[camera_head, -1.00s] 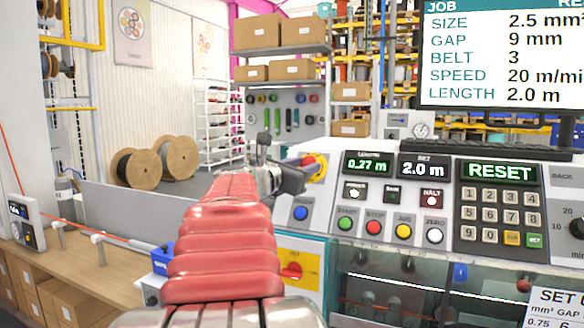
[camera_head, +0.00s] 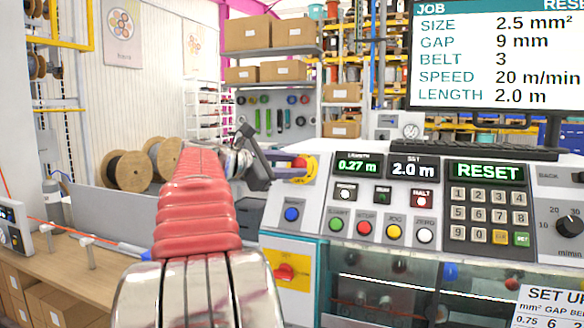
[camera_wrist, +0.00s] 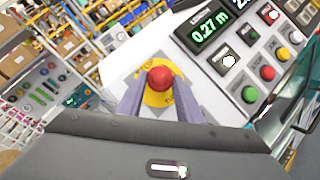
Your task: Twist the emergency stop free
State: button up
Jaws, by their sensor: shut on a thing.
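The emergency stop (camera_head: 304,166) is a red knob on a yellow disc at the upper left of the white control panel. In the wrist view its red cap (camera_wrist: 160,77) shows between the two grey fingers, with the yellow disc (camera_wrist: 158,98) behind it. My gripper (camera_head: 293,168) reaches it from the left and is shut on it, one finger on each side. In the head view the fingers and wrist hide part of the knob's left side. The screen (camera_head: 486,172) on the panel reads RESET.
Blue, green, red, yellow and white buttons (camera_head: 364,228) sit close below and right of the stop. A keypad (camera_head: 488,214) and a dial (camera_head: 569,227) are further right. A red-on-yellow rotary switch (camera_head: 286,271) is on the front below. Cable reels (camera_head: 130,170) stand behind left.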

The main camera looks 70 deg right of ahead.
jog(key=shift+m+y, duration=0.4)
jog(key=shift+m, duration=0.1)
jog(key=o, duration=1.1)
jog(key=v, duration=1.3)
jog(key=shift+w+a+f, duration=0.1)
jog(key=shift+w+a, duration=0.2)
